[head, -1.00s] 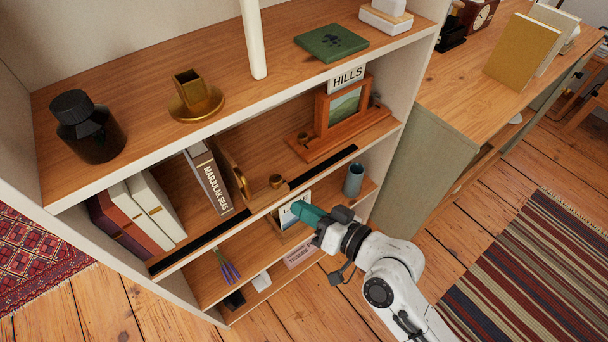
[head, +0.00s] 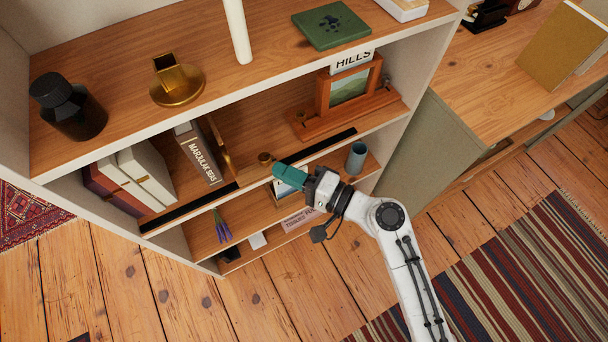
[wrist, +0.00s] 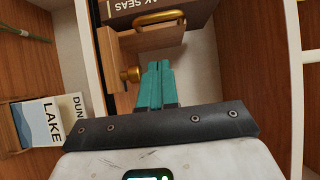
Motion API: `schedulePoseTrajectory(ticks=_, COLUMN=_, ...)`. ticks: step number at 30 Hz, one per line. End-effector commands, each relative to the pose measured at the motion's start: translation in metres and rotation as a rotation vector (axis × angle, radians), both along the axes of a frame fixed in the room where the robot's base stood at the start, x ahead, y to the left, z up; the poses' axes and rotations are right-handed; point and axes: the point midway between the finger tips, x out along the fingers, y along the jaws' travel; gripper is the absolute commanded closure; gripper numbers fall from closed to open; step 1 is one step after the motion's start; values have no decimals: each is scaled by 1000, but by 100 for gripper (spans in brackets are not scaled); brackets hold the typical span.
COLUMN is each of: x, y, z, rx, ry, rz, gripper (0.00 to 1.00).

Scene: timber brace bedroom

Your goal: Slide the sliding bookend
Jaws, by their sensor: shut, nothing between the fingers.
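The sliding bookend (head: 221,150) is a wooden piece with a brass knob (head: 265,158). It stands on the middle shelf, right of the dark book lettered MARJULAK SEAS (head: 199,151). In the wrist view the bookend (wrist: 112,50) shows its knob (wrist: 130,74) and a curved brass handle (wrist: 159,17). My gripper (head: 280,168) has teal fingers, shut and empty, at the front edge of the middle shelf, just right of the knob. In the wrist view the fingertips (wrist: 155,66) lie beside the knob. I cannot tell whether they touch the bookend.
A dark strip (head: 185,213) runs along the middle shelf's front edge. Pale and dark red books (head: 146,176) stand left. A wooden picture frame (head: 349,90) stands right. The lower shelf holds a grey-blue cup (head: 356,158) and a purple-tipped item (head: 222,228). Floor in front is open.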

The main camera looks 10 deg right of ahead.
Motion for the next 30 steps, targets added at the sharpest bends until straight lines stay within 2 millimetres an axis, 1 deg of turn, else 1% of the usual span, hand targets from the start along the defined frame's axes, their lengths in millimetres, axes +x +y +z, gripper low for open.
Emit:
schedulePoseTrajectory(ticks=1, x=7, y=9, z=3, rx=0, ry=-1, rz=3, gripper=100)
schedulePoseTrajectory(ticks=5, x=23, y=28, z=3, rx=0, ry=-1, rz=2, gripper=100)
schedulePoseTrajectory(ticks=9, x=20, y=48, z=2, rx=-1, ry=1, rz=2, gripper=100)
schedulePoseTrajectory(ticks=12, x=20, y=58, z=1, rx=-1, ry=1, rz=1, gripper=100)
schedulePoseTrajectory(ticks=18, x=19, y=66, z=0, rx=-2, ry=-1, rz=-1, gripper=100)
schedulePoseTrajectory(ticks=27, x=19, y=67, z=0, rx=-2, ry=-1, rz=-1, gripper=100)
schedulePoseTrajectory(ticks=29, x=18, y=71, z=0, rx=-1, ry=0, rz=1, gripper=100)
schedulePoseTrajectory(ticks=30, x=16, y=76, z=0, rx=-1, ry=1, rz=2, gripper=100)
